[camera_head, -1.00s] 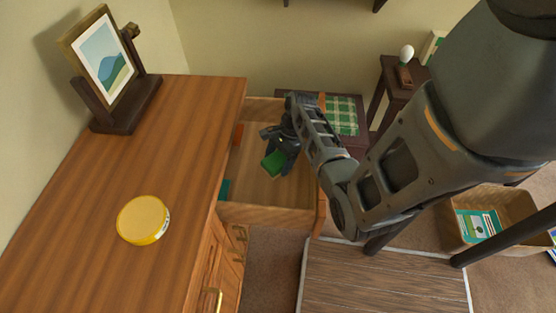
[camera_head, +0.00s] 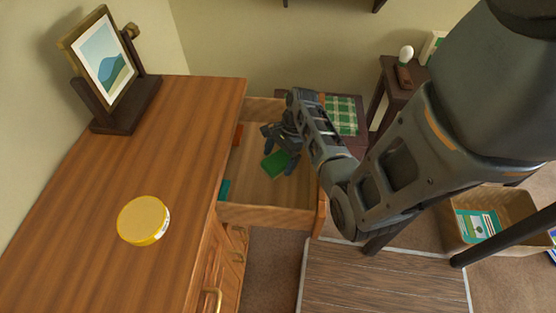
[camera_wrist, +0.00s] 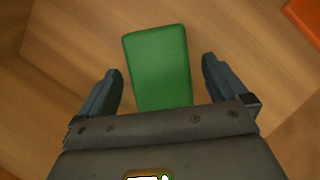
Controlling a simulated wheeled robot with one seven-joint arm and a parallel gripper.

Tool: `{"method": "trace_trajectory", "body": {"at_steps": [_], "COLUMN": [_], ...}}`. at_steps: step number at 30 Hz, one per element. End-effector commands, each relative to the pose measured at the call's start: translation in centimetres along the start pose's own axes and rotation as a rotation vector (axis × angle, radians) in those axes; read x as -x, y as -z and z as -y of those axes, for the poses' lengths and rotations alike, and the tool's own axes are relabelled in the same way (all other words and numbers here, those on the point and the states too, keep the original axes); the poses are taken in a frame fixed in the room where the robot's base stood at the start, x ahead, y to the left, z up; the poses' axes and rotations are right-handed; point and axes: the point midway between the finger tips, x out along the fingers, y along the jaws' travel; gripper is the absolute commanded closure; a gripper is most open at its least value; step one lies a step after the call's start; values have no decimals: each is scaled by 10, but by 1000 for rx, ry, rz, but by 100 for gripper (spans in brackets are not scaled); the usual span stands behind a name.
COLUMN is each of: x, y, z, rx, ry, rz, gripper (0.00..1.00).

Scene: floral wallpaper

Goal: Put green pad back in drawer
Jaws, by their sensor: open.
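The green pad (camera_head: 275,164) lies in the open drawer (camera_head: 268,214) of the wooden dresser, on the drawer's bottom as far as I can see. In the wrist view the green pad (camera_wrist: 159,68) lies between the spread fingers, with a gap on each side, and its near end is hidden behind my gripper's body. My gripper (camera_head: 281,148) is open and sits inside the drawer, over the pad. In the wrist view the fingers of my gripper (camera_wrist: 162,88) touch nothing that I can see.
An orange item (camera_head: 238,135) and a teal item (camera_head: 224,189) lie along the drawer's left side. A yellow round tin (camera_head: 143,220) and a picture frame (camera_head: 104,62) stand on the dresser top (camera_head: 180,150). A basket (camera_head: 507,205) stands on the floor at right.

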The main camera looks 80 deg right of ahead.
Motion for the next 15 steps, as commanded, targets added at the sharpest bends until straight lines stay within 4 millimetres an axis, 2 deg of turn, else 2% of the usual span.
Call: {"method": "trace_trajectory", "body": {"at_steps": [9, 15], "x": [65, 95], "y": [0, 0], "z": [1, 1], "rx": [2, 1], "ry": [3, 1], "rz": [-2, -1], "gripper": [0, 0]}}
